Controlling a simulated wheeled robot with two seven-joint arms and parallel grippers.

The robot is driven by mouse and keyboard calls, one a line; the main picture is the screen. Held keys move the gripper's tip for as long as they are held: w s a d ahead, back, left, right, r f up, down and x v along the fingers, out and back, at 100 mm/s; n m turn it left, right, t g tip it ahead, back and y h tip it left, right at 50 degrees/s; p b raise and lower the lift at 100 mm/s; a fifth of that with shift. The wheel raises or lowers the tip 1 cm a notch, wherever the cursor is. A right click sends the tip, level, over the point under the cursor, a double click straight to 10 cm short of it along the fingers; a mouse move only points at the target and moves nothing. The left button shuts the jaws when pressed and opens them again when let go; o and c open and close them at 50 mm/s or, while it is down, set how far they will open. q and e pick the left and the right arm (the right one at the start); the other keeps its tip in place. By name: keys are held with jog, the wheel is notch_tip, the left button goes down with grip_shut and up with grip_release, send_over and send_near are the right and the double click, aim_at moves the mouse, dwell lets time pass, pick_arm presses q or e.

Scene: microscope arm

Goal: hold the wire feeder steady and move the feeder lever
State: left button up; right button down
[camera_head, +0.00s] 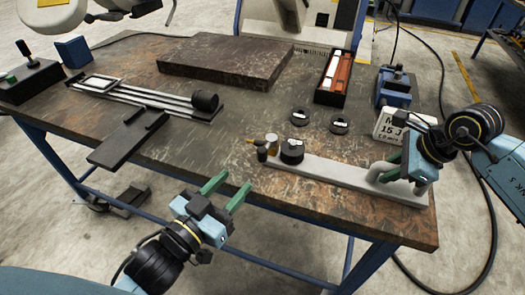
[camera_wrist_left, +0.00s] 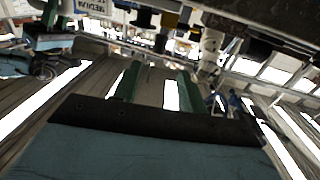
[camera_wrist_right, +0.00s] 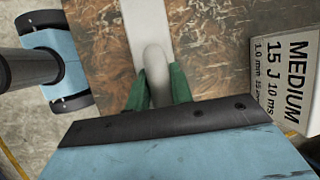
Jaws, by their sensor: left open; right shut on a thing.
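A long flat light-grey bar (camera_head: 335,174), likely the wire feeder, lies along the table's front right. Its left end carries a black round knob (camera_head: 292,151) and small brass and dark posts (camera_head: 271,143). A grey bent handle (camera_head: 380,170) rises at its right end. My right gripper (camera_head: 390,165) is shut on this handle; in the right wrist view the green fingers (camera_wrist_right: 158,90) close around the grey rounded piece. My left gripper (camera_head: 226,188) is open and empty near the table's front edge, left of and apart from the bar. I cannot tell which part is the lever.
A white box marked MEDIUM (camera_head: 392,127) stands behind the right gripper. Two black rings (camera_head: 299,118) lie behind the bar. A dark slab (camera_head: 225,62), a black tray with red inside (camera_head: 332,80) and a railed fixture (camera_head: 150,95) occupy the back and left. The table's middle is fairly clear.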

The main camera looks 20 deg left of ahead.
aim_at(259, 156)
pick_arm(q)
jog(key=x, duration=1.1)
jog(key=shift+w+d, duration=0.15)
jog(key=shift+w, duration=0.25)
jog(key=shift+c, duration=0.4)
grip_shut()
jog(key=shift+w+a+m+g+h, duration=0.1)
jog(key=shift+a+m+g+h, duration=0.35)
jog(key=shift+m+h, duration=0.55)
jog(key=shift+w+a+m+g+h, duration=0.1)
jog(key=shift+a+m+g+h, duration=0.2)
jog(key=shift+m+g+h, duration=0.7)
jog(key=shift+w+a+m+g+h, duration=0.15)
jog(key=shift+a+m+h, duration=0.35)
jog(key=shift+h, duration=0.9)
jog(key=shift+s+d, duration=0.1)
pick_arm(e)
jog(key=shift+r, duration=0.1)
pick_arm(q)
jog(key=shift+o, duration=0.4)
grip_release()
jog(key=v, duration=1.2)
